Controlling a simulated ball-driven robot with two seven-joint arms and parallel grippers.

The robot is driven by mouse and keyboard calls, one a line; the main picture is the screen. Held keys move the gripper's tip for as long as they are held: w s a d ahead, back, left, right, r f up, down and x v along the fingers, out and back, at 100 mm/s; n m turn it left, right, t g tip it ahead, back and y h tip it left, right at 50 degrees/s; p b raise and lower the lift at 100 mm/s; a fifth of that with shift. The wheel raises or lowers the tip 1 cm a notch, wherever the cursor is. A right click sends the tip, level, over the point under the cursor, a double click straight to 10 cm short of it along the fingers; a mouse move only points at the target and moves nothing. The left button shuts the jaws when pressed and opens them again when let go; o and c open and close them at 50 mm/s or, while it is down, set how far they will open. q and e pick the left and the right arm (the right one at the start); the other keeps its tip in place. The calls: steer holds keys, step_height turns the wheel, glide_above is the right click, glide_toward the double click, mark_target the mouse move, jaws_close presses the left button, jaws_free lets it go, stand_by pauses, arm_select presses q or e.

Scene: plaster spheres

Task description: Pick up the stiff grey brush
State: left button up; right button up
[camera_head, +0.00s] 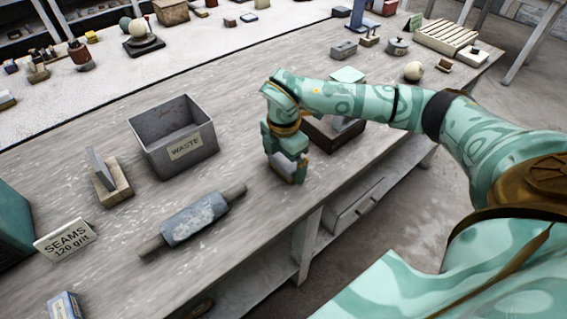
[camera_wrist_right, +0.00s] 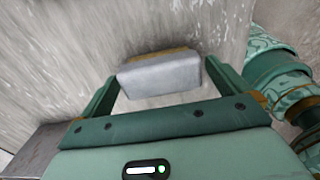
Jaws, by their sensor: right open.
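My right gripper (camera_head: 287,173) points down over the front part of the workbench, with its fingers apart. In the right wrist view, a grey block with a tan strip along its far edge (camera_wrist_right: 160,74) lies between the two open fingers, with a gap at each side. It looks like the grey brush, but I cannot make out bristles. In the head view only a pale grey bit of it (camera_head: 283,167) shows behind the fingers. My left gripper is not in view.
A grey WASTE bin (camera_head: 145,135) stands left of my right gripper. A grey roller with wooden handles (camera_head: 195,217) lies nearer the front. A dark tray (camera_head: 330,137) is partly hidden behind my right arm. A SEAMS card (camera_head: 65,240) stands at the left.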

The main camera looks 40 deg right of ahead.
mark_target(283, 159)
steer(key=shift+r, duration=0.1)
steer(key=c, duration=0.9)
steer(key=shift+r, duration=0.1)
steer(key=shift+r, duration=0.3)
step_height(283, 159, up, 3)
steer(key=shift+f+p, duration=0.15)
steer(key=shift+p, duration=0.55)
steer(key=s+a+r+p, duration=0.1)
steer(key=s+r, duration=0.2)
steer(key=s, duration=0.1)
steer(key=s+a+r+p, duration=0.1)
steer(key=s+a+r, duration=0.1)
steer(key=s, duration=0.3)
steer(key=s+a+r+p, duration=0.1)
steer(key=s+r, duration=0.3)
steer(key=shift+s+a+r, duration=0.15)
steer(key=shift+a+r, duration=0.15)
steer(key=shift+a, duration=0.1)
